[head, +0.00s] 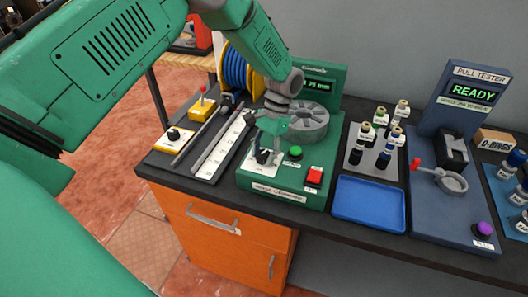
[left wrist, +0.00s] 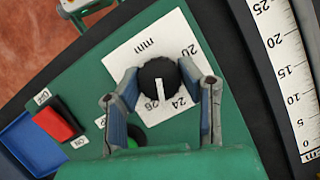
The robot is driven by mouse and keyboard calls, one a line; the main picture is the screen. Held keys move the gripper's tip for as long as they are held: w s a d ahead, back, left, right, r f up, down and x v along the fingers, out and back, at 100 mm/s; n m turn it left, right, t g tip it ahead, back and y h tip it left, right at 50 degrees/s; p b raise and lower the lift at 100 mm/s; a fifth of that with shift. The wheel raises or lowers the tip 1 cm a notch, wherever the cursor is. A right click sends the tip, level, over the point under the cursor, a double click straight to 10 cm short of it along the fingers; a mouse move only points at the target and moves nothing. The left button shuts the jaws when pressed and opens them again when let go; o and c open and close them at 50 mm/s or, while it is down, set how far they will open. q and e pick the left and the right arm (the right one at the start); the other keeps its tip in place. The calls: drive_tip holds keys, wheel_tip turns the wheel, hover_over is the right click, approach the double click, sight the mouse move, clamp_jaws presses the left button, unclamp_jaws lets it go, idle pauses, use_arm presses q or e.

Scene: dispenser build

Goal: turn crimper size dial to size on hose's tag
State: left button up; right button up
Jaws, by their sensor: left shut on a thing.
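The green crimper (head: 310,190) stands on the bench with a round grey die head and a lit display too small to read surely. Its black size dial (left wrist: 158,82) sits on a white mm scale plate (left wrist: 126,62). The dial's white pointer line points down in the left wrist view, between 24 and 26. My left gripper (left wrist: 160,76) is shut on the dial, a finger on each side; it also shows over the crimper's front left in the head view (head: 265,152). The right gripper is not in view. No hose tag is readable.
A red switch (head: 314,176) and a green button (head: 294,153) are close to the dial. A ruler (head: 222,147) lies left, a blue tray (head: 368,204) right. A blue hose reel (head: 235,68) stands behind, a pull tester (head: 455,190) farther right.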

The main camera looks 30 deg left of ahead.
use_arm(q)
drive_tip(key=m+y, duration=0.1)
drive_tip(key=m, duration=0.1)
drive_tip(key=m+t+y+p, duration=0.1)
drive_tip(key=m, duration=0.2)
drive_tip(key=shift+w+r, duration=0.15)
drive_tip(key=shift+m, duration=0.3)
idle(0.3)
drive_tip(key=o, duration=1.1)
drive_tip(key=shift+r, duration=0.1)
drive_tip(key=v, duration=1.1)
drive_tip(key=shift+w+d+r, duration=0.15)
drive_tip(key=shift+d+r, duration=0.05)
drive_tip(key=shift+r, duration=0.05)
